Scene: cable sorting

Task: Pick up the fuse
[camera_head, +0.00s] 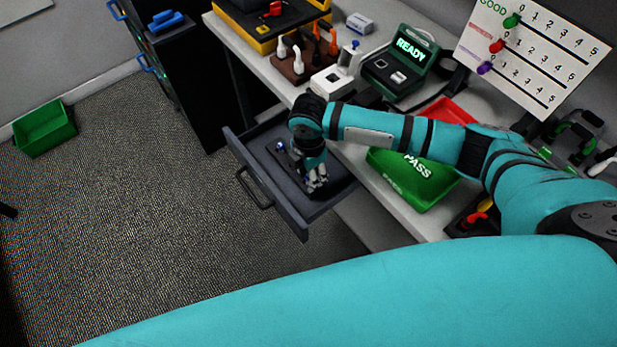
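My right gripper (317,185) points down into an open dark drawer (273,193) under the workbench. Its arm comes in from the right, across the bench. The fingers are small and dark here, and I cannot tell whether they are open or shut or hold anything. I cannot make out a fuse for certain. A small dark item with pale and blue spots (281,148) shows in the drawer beside the wrist, too small to name. The wrist and fingers hide part of the drawer floor. My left gripper is not in view; a large teal link of mine fills the bottom.
A green PASS tray (412,186) and a red tray (446,111) sit on the bench (262,66) near my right arm. A tester reading READY (410,48) stands behind. A green bin (44,130) is on the floor. The drawer's front and handle (254,190) jut out over open carpet.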

